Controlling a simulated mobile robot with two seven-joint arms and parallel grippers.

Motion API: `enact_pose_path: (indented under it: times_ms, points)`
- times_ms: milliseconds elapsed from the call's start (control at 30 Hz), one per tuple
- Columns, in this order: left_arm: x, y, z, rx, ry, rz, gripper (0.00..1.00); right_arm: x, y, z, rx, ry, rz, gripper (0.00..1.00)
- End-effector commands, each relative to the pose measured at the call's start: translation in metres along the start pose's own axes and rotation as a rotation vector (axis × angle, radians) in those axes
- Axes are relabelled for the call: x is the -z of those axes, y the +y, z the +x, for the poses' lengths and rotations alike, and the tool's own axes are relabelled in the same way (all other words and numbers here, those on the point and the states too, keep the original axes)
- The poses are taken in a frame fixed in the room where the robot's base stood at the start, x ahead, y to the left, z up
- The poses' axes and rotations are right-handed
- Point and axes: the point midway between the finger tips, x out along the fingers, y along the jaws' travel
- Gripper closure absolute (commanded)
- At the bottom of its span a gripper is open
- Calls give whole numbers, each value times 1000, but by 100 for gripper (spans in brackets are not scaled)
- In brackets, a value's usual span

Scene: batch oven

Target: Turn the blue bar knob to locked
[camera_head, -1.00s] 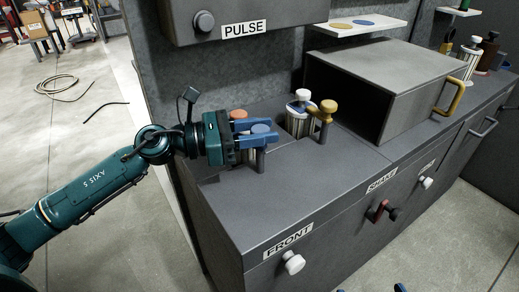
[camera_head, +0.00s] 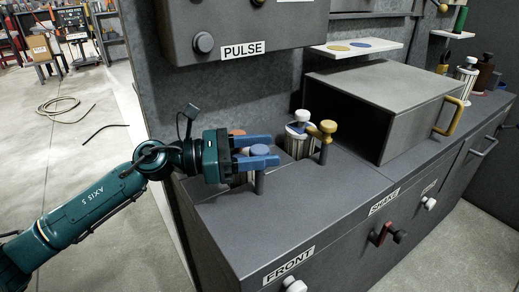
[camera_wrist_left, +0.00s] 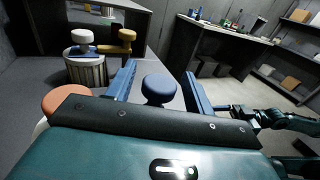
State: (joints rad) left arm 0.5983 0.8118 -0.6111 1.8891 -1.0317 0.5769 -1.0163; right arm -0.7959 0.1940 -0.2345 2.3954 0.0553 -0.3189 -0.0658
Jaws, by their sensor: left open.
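The blue bar knob (camera_head: 259,149) stands on a dark post at the near left end of the grey counter. Its round blue top shows in the left wrist view (camera_wrist_left: 158,90). My left gripper (camera_head: 274,149) is open, with one blue finger on each side of the knob. In the wrist view the fingers (camera_wrist_left: 160,72) show gaps on both sides of the blue top, so they look apart from it. The lower post is partly hidden by the near finger. In the wrist view a teal arm (camera_wrist_left: 285,120) of mine shows at the right; its gripper state is unclear.
An orange-topped knob (camera_wrist_left: 66,102) sits close beside my left gripper. A white-topped canister (camera_head: 299,135) and a yellow knob (camera_head: 326,130) stand just right of it. A grey box (camera_head: 385,95) fills the counter beyond. The front counter surface (camera_head: 300,205) is clear.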

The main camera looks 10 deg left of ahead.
Motion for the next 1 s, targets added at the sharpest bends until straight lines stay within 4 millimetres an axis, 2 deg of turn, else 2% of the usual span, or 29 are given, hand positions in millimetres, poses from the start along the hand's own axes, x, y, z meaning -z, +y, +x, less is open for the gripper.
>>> enact_pose_path:
  times_ms: [267, 367, 700, 833, 1000]
  points:
    - [2, 1, -8, -2, 3, -3, 47, -2, 0, 1, 0, 0, -2, 7]
    - [4, 0, -23, -3, 5, -2, 47, -7, 0, 2, 1, -5, -8, 7]
    - [5, 0, -98, -3, 5, -3, 47, -20, -4, 13, 18, -18, -49, 7]
    - [3, 0, -117, -1, 4, -3, 47, -24, -6, 16, 23, -24, -61, 7]
    - [1, 0, -130, 0, 1, -2, 47, -24, -7, 18, 29, -25, -70, 7]
